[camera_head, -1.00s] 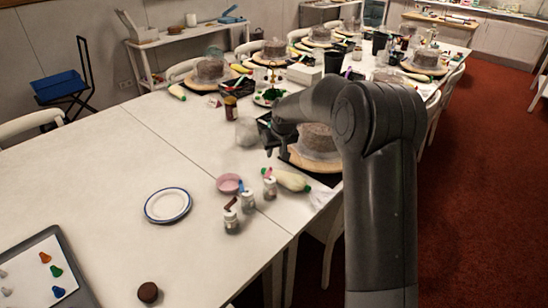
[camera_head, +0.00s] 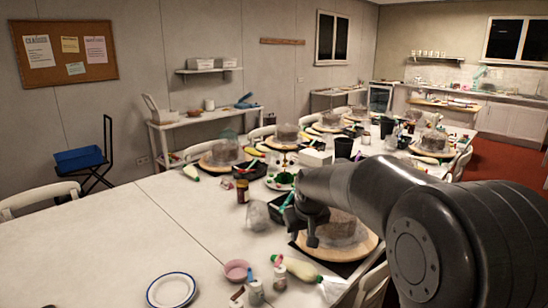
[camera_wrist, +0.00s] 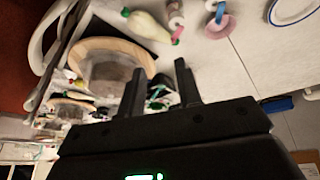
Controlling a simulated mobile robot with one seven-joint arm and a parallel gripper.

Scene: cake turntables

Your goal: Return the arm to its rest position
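The nearest cake (camera_head: 340,226) is grey-brown and stands on the turntable under a clear cover. It also shows in the wrist view (camera_wrist: 108,72) beyond the fingers. My arm hides part of the table's right side.
A white plate with a blue rim (camera_head: 171,290), a pink bowl (camera_head: 236,270), small jars (camera_head: 256,293) and a piping bag (camera_head: 297,268) lie near the front. A brown jar (camera_head: 242,191) stands farther back. The table's left part is clear.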

